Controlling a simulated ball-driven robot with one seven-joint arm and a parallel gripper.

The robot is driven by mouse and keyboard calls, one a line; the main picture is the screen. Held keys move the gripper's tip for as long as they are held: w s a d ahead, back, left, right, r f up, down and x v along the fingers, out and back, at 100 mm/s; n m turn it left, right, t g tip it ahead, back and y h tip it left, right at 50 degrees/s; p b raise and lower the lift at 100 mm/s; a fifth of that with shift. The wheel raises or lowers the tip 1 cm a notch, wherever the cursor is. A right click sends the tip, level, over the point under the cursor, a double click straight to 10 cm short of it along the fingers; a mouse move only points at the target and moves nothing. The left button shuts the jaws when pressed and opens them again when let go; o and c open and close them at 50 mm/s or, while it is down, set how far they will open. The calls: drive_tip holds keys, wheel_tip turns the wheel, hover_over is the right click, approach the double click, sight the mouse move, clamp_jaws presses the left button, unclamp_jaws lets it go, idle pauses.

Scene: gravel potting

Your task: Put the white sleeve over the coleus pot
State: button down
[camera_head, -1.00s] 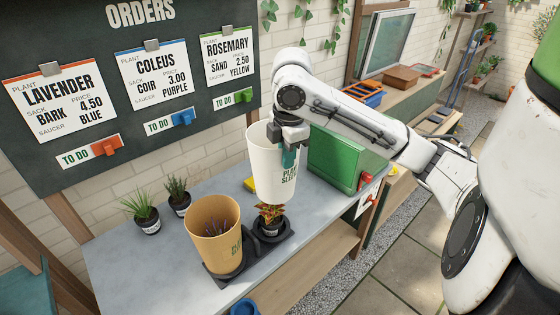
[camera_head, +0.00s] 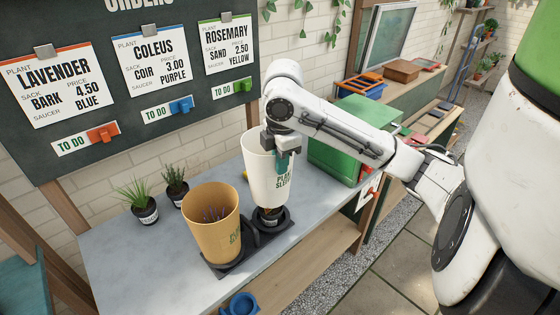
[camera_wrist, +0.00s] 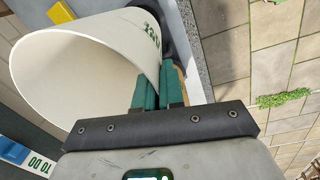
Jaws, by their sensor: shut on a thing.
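The white sleeve (camera_head: 260,180) is a tall, tapered, open-topped cup with green lettering. My gripper (camera_head: 284,163) is shut on its wall near the rim; the wrist view shows the green finger pads (camera_wrist: 160,86) on the wall of the sleeve (camera_wrist: 85,65). The sleeve stands upright over the coleus pot (camera_head: 268,221). Only the lower dark part of the pot shows beneath the sleeve. The red and yellow leaves are hidden, apparently inside the sleeve. The pot stands in the right recess of a black tray (camera_head: 262,243).
A tan sleeve (camera_head: 211,235) with purple flowers inside stands in the tray's left part, close by. Two potted plants (camera_head: 145,211) (camera_head: 176,191) stand behind it. A green box (camera_head: 336,160) is at the right. A blue saucer (camera_head: 240,305) is at the front. The bench's left part is clear.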

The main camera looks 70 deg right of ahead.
wheel_tip(320, 180, down, 9)
drive_tip(key=b, duration=0.6)
drive_tip(key=shift+b, duration=0.35)
drive_tip(key=shift+r, duration=0.1)
drive_tip(key=c, duration=1.2)
unclamp_jaws()
drive_tip(key=shift+o, duration=0.2)
wheel_tip(320, 180, up, 11)
drive_tip(key=p, duration=0.1)
drive_tip(key=shift+s+a, duration=0.25)
drive_tip(key=shift+a, duration=0.05)
